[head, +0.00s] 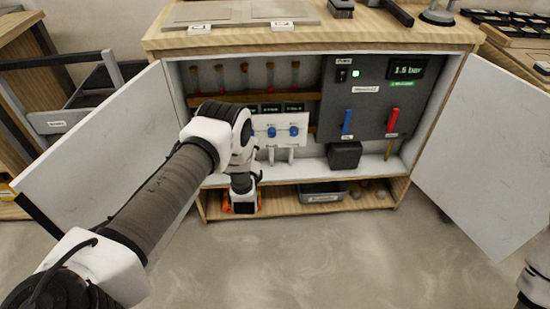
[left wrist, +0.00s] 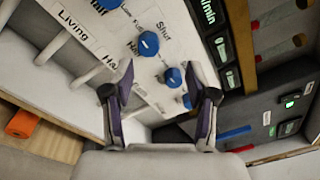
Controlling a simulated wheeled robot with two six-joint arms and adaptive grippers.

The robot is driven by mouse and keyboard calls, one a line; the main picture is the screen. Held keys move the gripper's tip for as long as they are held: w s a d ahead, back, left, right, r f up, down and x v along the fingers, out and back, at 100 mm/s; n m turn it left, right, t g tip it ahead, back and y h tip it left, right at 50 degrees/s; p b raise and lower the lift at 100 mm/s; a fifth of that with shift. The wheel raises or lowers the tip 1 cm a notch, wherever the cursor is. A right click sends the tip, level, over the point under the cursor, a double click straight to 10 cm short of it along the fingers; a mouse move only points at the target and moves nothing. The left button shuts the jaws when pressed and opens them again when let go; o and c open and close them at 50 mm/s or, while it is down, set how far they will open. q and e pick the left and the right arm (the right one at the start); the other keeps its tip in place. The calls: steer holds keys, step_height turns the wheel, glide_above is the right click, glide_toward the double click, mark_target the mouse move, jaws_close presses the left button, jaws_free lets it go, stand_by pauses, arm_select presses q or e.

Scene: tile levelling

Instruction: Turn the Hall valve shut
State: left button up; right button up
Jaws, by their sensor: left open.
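A white valve panel (head: 258,122) stands inside the open cabinet. The head view shows two blue knobs (head: 271,132) (head: 293,131); my left arm covers the panel's left part. In the left wrist view several blue knobs run diagonally. One knob (left wrist: 148,44) has "Shut" printed near it and lines up with a partly hidden label beginning "Ha" (left wrist: 105,58). Another knob (left wrist: 107,4) lines up with "Living" (left wrist: 72,20). My left gripper (left wrist: 158,68) is open before the panel; a third knob (left wrist: 174,77) shows between its fingers. Contact cannot be told. My right gripper is out of view.
A grey manifold box (head: 370,100) with a blue lever (head: 347,121) and red lever (head: 393,119) is right of the panel; its display reads 1.5 bar. Open white doors (head: 95,150) (head: 480,150) flank the cabinet. A grey tray (head: 322,193) lies on the bottom shelf.

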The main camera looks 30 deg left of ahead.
arm_select(q)
steer(key=f+b+x, duration=0.1)
steer(key=b+x, duration=0.1)
steer(key=x, duration=0.5)
steer(key=shift+w+a+f, duration=0.15)
steer(key=shift+a+f, duration=0.1)
steer(key=shift+f, duration=0.15)
jaws_close()
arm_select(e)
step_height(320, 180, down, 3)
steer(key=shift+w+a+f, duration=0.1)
